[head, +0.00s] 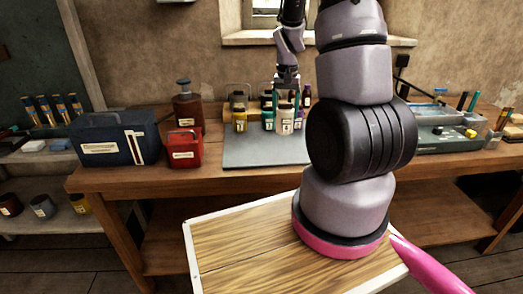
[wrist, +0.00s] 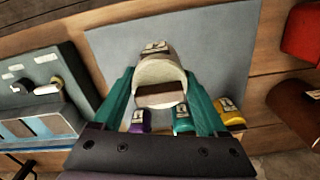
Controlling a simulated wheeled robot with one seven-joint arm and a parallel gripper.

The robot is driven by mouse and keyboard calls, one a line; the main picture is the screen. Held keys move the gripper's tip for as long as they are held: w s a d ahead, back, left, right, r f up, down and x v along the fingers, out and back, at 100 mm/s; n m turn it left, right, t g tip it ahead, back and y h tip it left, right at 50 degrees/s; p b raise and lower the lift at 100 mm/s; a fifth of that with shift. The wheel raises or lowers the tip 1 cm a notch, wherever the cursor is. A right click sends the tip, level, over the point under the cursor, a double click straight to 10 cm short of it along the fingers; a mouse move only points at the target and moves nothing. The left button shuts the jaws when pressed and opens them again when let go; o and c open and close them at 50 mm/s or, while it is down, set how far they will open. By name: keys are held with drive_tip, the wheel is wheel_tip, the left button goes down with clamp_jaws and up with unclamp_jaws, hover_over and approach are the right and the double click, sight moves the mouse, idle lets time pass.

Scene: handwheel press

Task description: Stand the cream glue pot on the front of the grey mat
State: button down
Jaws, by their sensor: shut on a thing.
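The cream glue pot (head: 285,122) is between the teal fingers of my gripper (head: 286,112), above the back part of the grey mat (head: 255,153). In the wrist view my gripper (wrist: 162,100) is shut on the pot (wrist: 160,72), with one finger on each side. The pot looks upright in the head view. I cannot tell whether its base touches the mat. The front of the grey mat is bare, and its bare surface also fills much of the wrist view (wrist: 215,55).
A yellow-labelled pot (head: 240,121) and several other small bottles stand behind and beside the held pot. A red box (head: 184,149), a blue case (head: 112,140) and a brown bottle (head: 188,105) stand left of the mat. A green-grey tray (head: 450,143) lies to the right.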

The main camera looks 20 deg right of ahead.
sight(284, 125)
wheel_tip(284, 125, down, 6)
drive_tip(key=shift+a+r, duration=0.1)
drive_tip(key=shift+r, duration=0.15)
drive_tip(key=shift+f, duration=1.95)
unclamp_jaws()
drive_tip(key=shift+f, duration=0.15)
